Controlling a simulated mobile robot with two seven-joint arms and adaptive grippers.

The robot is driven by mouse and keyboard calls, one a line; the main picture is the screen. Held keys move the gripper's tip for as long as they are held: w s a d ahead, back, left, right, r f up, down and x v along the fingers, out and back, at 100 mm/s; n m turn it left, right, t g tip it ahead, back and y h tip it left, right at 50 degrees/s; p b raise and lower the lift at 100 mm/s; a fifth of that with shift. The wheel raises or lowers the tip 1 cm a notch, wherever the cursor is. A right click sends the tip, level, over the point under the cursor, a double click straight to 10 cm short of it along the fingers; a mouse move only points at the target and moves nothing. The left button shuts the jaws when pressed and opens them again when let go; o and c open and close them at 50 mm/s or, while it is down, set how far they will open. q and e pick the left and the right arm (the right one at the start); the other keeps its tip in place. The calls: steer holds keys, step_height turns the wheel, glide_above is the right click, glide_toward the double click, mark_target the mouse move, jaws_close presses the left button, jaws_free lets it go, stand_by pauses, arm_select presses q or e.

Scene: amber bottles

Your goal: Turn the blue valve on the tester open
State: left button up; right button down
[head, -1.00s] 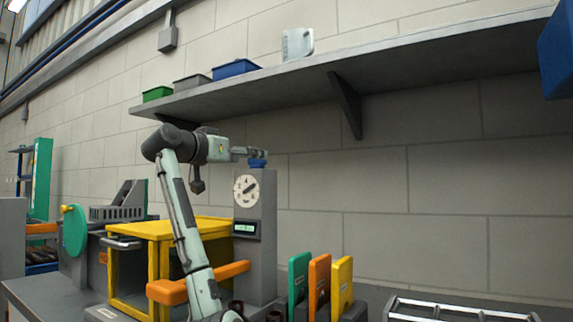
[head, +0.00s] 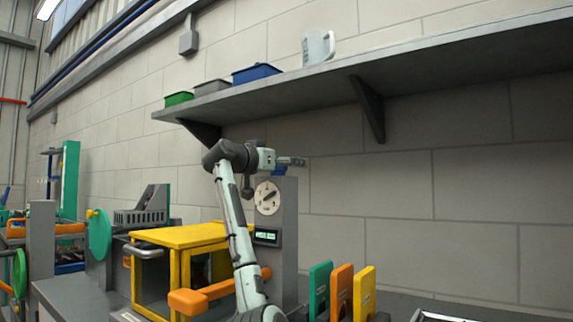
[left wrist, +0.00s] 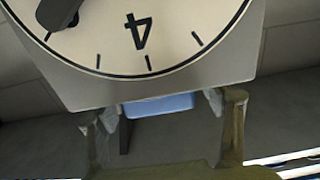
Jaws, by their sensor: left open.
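The tester (head: 286,220) is a grey column with a white round dial (head: 267,198) and a small green display. The blue valve (head: 279,170) sits on its top, partly covered by my left gripper (head: 295,161), which is at the valve's level. In the left wrist view, the dial (left wrist: 170,35) fills the top, upside down. The blue valve (left wrist: 158,105) shows just past the tester's edge, between the open fingers of my left gripper (left wrist: 163,114). Gaps show on both sides, and I cannot tell whether either finger touches it. My right gripper is not in view.
A yellow frame box (head: 180,236) stands left of the tester. Green, orange and yellow upright panels (head: 341,290) stand at its lower right. A grey shelf (head: 330,78) with bins and a clear jug (head: 318,48) runs above. The wall right of the tester is bare.

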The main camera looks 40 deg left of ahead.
arm_select(q)
steer(key=c, duration=1.3)
steer(key=shift+c, duration=0.5)
